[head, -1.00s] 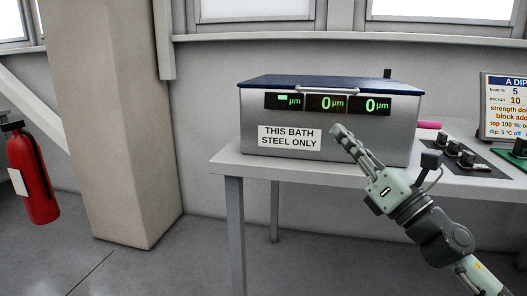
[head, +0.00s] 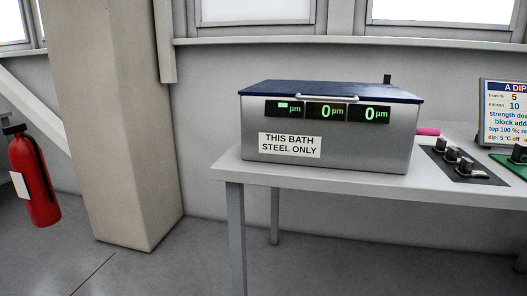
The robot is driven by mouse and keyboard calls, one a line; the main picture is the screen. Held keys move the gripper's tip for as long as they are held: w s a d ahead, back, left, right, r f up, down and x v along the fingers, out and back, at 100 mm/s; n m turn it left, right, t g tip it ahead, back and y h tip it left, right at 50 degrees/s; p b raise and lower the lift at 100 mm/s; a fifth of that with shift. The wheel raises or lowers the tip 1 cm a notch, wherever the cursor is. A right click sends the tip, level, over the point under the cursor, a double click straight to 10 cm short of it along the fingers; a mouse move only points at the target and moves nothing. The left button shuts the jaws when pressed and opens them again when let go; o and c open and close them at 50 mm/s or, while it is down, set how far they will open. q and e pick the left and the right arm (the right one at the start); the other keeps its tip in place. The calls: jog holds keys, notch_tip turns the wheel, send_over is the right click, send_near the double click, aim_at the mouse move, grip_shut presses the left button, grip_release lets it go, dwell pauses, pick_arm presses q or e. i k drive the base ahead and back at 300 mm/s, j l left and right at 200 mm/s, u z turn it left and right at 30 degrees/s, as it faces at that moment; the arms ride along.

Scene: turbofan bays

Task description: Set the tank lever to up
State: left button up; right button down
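The tank (head: 340,150) is a grey metal bath with a closed dark blue lid and a light handle at the lid's front edge. It stands on a light table. Its front has three green readouts (head: 326,111) in µm and a label (head: 289,145) reading "THIS BATH STEEL ONLY". A small dark upright post (head: 387,78) shows behind the lid's right part; I cannot tell whether it is the tank lever. Its lower part is hidden by the tank. Neither of my grippers is in view.
A dark panel with several knobs (head: 462,163) lies on the table (head: 335,178) right of the tank. A pink rod (head: 428,131) and a sign (head: 505,112) are near it. A red extinguisher (head: 35,185) and a beige pillar (head: 110,130) are at left.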

aim_at(430, 133)
jog(key=z, duration=1.15)
